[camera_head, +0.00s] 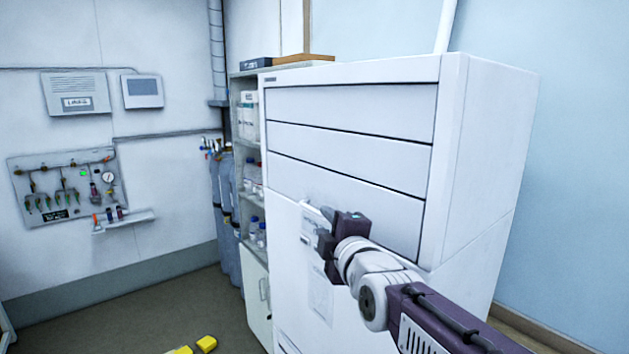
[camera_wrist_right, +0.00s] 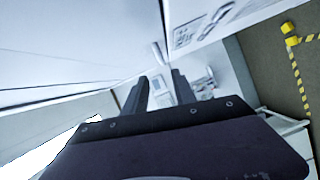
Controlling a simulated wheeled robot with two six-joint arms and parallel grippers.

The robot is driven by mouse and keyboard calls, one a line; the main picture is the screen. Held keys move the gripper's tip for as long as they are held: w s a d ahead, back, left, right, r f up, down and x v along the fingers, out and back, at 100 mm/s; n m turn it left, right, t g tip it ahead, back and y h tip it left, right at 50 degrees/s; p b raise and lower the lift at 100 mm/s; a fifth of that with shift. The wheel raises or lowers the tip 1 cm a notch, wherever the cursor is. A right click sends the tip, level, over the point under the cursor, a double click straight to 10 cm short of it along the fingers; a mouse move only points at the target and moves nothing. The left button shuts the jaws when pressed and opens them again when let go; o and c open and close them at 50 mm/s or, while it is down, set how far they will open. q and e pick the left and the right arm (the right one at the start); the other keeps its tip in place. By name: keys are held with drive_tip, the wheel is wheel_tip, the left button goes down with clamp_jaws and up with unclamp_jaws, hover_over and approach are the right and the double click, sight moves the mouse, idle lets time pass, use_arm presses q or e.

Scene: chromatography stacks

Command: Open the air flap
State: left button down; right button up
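A tall white cabinet (camera_head: 350,107) stands at the right of the head view, with several wide flat panels, all flush, on its upper front. I cannot tell which part is the air flap. A small pale lever-like piece (camera_wrist_right: 158,52) shows just beyond my right fingertips in the wrist view. My right gripper (camera_head: 326,215) is at the cabinet front, just below the lowest wide panel (camera_head: 345,185), and hides part of the face behind it. Its two dark fingers (camera_wrist_right: 158,90) are apart with nothing held between them. My left gripper is not in view.
An open shelf (camera_head: 250,160) with bottles stands left of the cabinet, beside grey gas cylinders (camera_head: 225,195). A gas panel (camera_head: 62,187) hangs on the left wall. Yellow blocks (camera_head: 206,344) lie on the floor.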

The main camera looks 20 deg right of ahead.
sight(314, 211)
drive_tip(key=w+p, duration=0.1)
drive_tip(key=w, duration=0.2)
drive_tip(key=w+p, duration=0.1)
drive_tip(key=w, duration=0.2)
drive_tip(key=w+f+p, duration=0.1)
drive_tip(key=w+p, duration=0.1)
drive_tip(key=w, duration=0.1)
drive_tip(key=shift+w, duration=0.15)
drive_tip(key=shift+w+f, duration=0.15)
drive_tip(key=shift+w, duration=0.1)
drive_tip(key=shift+s, duration=0.2)
drive_tip(key=shift+c, duration=0.9)
clamp_jaws()
